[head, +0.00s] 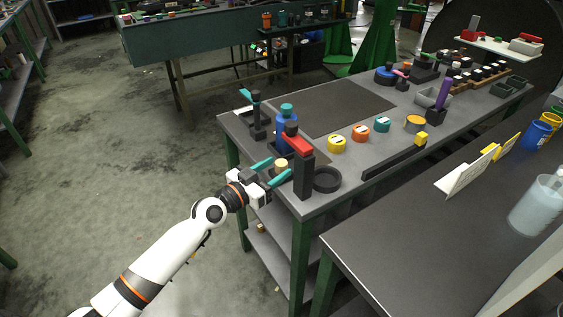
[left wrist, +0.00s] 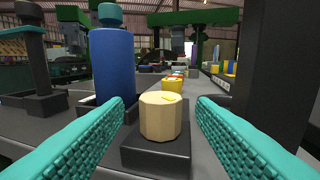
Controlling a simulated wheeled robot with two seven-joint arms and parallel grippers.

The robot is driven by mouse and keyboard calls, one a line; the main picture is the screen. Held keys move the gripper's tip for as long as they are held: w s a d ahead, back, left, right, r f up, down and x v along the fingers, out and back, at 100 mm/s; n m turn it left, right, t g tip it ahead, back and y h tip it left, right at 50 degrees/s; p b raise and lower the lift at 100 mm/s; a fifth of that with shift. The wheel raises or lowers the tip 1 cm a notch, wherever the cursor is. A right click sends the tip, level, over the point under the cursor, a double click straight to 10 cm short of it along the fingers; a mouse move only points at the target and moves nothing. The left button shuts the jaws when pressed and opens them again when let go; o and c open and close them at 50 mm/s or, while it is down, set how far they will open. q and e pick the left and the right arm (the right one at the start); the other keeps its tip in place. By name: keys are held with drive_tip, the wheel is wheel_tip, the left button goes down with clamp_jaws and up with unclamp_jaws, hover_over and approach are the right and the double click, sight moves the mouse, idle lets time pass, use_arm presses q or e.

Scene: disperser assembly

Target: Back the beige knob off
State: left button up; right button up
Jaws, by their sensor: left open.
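The beige knob (left wrist: 160,117) is a faceted, pale round piece standing upright on a black block (left wrist: 156,155) in the left wrist view. In the head view the knob (head: 281,163) shows between the teal fingers, near the table's left front edge. My left gripper (left wrist: 158,122) is open, with one teal finger on each side of the knob and visible gaps between. It also shows in the head view (head: 271,171). My right gripper is not in view.
A blue cylinder with a teal top (left wrist: 112,65) stands close behind and left of the knob. A black post with a red lever (head: 303,170) stands close on the right. A black ring (head: 327,180) lies beyond it. Yellow, orange and teal round pieces line the grey table.

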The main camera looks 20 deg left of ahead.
sight(278, 169)
use_arm(q)
drive_tip(key=shift+x, duration=1.5)
drive_tip(key=c, duration=1)
drive_tip(key=shift+o, duration=0.2)
drive_tip(key=shift+r+p, duration=0.1)
drive_tip(key=shift+p, duration=0.35)
drive_tip(key=n+y+p, duration=0.1)
drive_tip(key=y+p, duration=0.1)
drive_tip(key=p, duration=0.1)
drive_tip(key=n+t+y+p, duration=0.1)
drive_tip(key=p, duration=0.3)
drive_tip(key=n+y+p, duration=0.2)
drive_tip(key=p, duration=0.1)
drive_tip(key=shift+r+t+y+p, duration=0.3)
drive_tip(key=shift+r+p, duration=0.05)
drive_tip(key=shift+p, duration=0.05)
drive_tip(key=shift+f+n+y+p, duration=0.35)
drive_tip(key=shift+y+p, duration=0.2)
drive_tip(key=shift+y, duration=0.25)
drive_tip(key=o, duration=1)
drive_tip(key=shift+f, duration=0.1)
drive_tip(key=shift+c, duration=0.2)
